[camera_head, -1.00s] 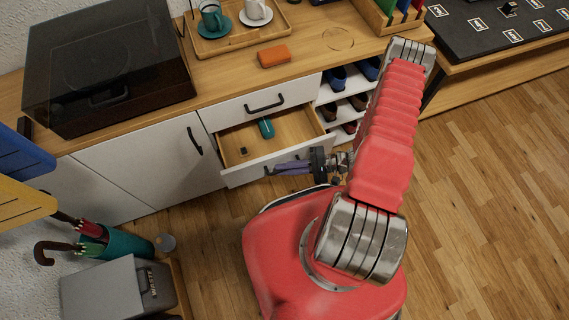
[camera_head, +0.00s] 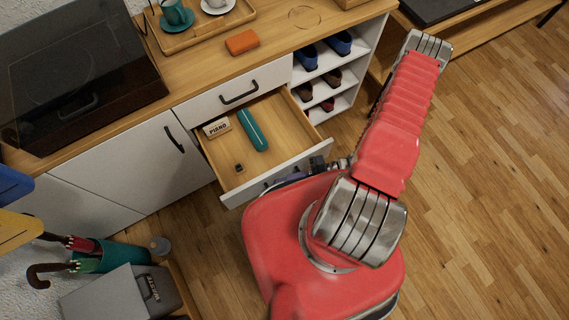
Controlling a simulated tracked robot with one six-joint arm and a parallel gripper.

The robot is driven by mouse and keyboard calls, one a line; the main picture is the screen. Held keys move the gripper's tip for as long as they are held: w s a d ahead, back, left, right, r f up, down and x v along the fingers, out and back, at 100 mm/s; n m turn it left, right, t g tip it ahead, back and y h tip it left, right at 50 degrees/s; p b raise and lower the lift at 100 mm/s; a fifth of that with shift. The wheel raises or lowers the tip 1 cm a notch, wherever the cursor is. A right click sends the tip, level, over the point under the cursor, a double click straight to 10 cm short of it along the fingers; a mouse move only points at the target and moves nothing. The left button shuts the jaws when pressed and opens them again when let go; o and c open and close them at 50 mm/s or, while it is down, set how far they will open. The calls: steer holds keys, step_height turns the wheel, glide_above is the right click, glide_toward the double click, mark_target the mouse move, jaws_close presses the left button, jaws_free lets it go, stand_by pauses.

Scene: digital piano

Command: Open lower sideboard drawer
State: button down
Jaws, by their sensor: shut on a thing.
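The lower sideboard drawer (camera_head: 284,166) is pulled well out of the white sideboard. Inside it lie a teal case (camera_head: 252,130), a small box marked PIANO (camera_head: 217,127) and a small dark item (camera_head: 239,168). My gripper (camera_head: 288,180) is at the drawer's front panel, low and partly hidden behind my own red body. It is shut on the drawer handle, which is mostly hidden. The upper drawer (camera_head: 234,92) with its black handle is closed.
A cabinet door (camera_head: 135,170) with a black handle is closed to the left. Shoe shelves (camera_head: 325,65) stand right of the drawer. An umbrella holder (camera_head: 120,256) and grey box (camera_head: 125,293) stand on the floor at lower left. Wooden floor at right is clear.

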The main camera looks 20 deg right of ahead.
steer(key=shift+f, duration=0.1)
steer(key=c, duration=2.1)
jaws_free()
steer(key=shift+d, duration=0.1)
steer(key=v, duration=1.3)
steer(key=shift+d, duration=0.3)
